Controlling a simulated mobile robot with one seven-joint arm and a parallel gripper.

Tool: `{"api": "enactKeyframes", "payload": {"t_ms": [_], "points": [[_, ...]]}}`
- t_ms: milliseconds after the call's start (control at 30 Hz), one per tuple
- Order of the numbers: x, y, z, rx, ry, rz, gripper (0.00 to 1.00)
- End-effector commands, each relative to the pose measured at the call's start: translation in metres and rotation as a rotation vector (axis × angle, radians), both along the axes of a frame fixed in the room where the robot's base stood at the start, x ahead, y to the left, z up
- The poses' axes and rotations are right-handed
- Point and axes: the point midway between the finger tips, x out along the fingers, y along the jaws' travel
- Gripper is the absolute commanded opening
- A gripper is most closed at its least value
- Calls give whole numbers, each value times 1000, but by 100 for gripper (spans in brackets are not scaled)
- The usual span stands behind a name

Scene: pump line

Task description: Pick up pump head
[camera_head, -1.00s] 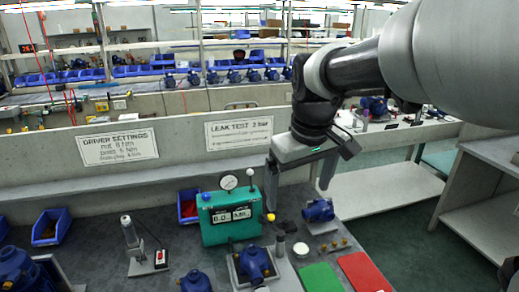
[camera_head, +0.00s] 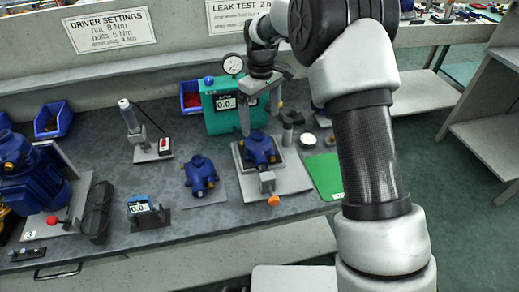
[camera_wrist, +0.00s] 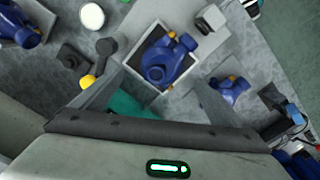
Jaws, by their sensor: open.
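A blue pump head (camera_head: 260,149) sits in a square fixture (camera_head: 292,184) at the middle of the bench. It also shows in the wrist view (camera_wrist: 165,62), with yellow-orange parts on it. A second blue pump head (camera_head: 201,176) rests on a grey mat left of the fixture, and shows right of centre in the wrist view (camera_wrist: 228,89). Another blue pump part (camera_wrist: 20,32) is at the upper left of the wrist view. My gripper (camera_head: 260,114) points down, open and empty, above the fixture, with its fingers apart on either side of the first pump head.
A green leak tester (camera_head: 228,117) with a gauge stands behind the fixture. A green mat (camera_head: 325,176) lies to its right. A driver stand (camera_head: 131,118), a small display (camera_head: 150,213) and a large blue motor unit (camera_head: 28,172) are on the left. My arm hides the right side.

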Motion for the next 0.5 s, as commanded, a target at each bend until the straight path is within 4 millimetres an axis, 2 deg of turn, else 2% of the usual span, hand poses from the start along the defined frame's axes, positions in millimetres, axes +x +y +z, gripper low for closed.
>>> {"api": "enactKeyframes", "payload": {"t_ms": [33,200,500], "points": [[-1,0,-14,-1,3,0,93],[-1,0,-42,-1,2,0,93],[0,2,-60,0,1,0,93]]}}
